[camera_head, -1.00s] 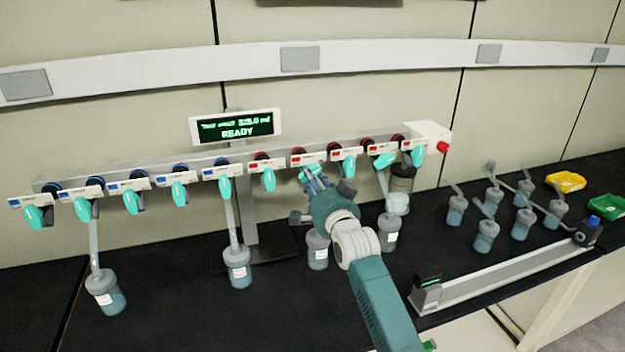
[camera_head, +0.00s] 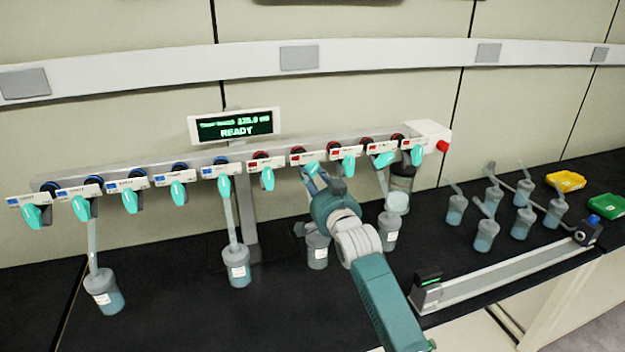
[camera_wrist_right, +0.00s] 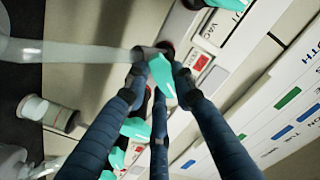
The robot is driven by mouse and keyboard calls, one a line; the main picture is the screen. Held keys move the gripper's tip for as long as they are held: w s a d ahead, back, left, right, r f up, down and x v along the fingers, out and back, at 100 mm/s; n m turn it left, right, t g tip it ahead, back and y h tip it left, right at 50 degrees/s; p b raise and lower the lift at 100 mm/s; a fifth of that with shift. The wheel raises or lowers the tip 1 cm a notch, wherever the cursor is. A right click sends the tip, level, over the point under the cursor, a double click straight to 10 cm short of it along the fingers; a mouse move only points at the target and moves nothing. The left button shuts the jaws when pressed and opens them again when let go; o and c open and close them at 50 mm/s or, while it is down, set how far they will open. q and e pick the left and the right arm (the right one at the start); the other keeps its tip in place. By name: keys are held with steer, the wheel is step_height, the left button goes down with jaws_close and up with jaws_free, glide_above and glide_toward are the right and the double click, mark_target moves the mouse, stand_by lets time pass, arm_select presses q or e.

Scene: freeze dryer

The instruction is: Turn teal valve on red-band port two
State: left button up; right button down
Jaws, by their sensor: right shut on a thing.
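The manifold (camera_head: 215,158) is a long grey bar with a row of teal valves. Labels with red bands mark its right half, blue bands its left half. The teal valve on the second red-band port (camera_head: 312,167) is partly hidden by my right gripper (camera_head: 317,182). In the right wrist view this teal valve (camera_wrist_right: 161,75) sits between the dark blue fingers of my right gripper (camera_wrist_right: 157,78), which are shut on it. A label with a red square shows beside it. My left gripper is not in view.
The display (camera_head: 234,126) above reads READY. Flasks hang below some ports, including one (camera_head: 317,250) under my right gripper and one (camera_head: 237,267) to its left.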

steer(key=n, duration=0.4)
steer(key=shift+d+n, duration=0.2)
steer(key=shift+n, duration=0.1)
steer(key=n, duration=0.4)
steer(key=shift+w+d+r+n, duration=0.1)
steer(key=shift+r+n, duration=0.1)
steer(key=shift+n, duration=0.1)
steer(key=n, duration=0.9)
steer(key=shift+r+p, duration=0.3)
steer(key=shift+p, duration=0.05)
steer(key=shift+n, duration=0.4)
steer(key=c, duration=1.4)
jaws_free()
steer(key=shift+c, duration=0.2)
steer(key=v, duration=1.2)
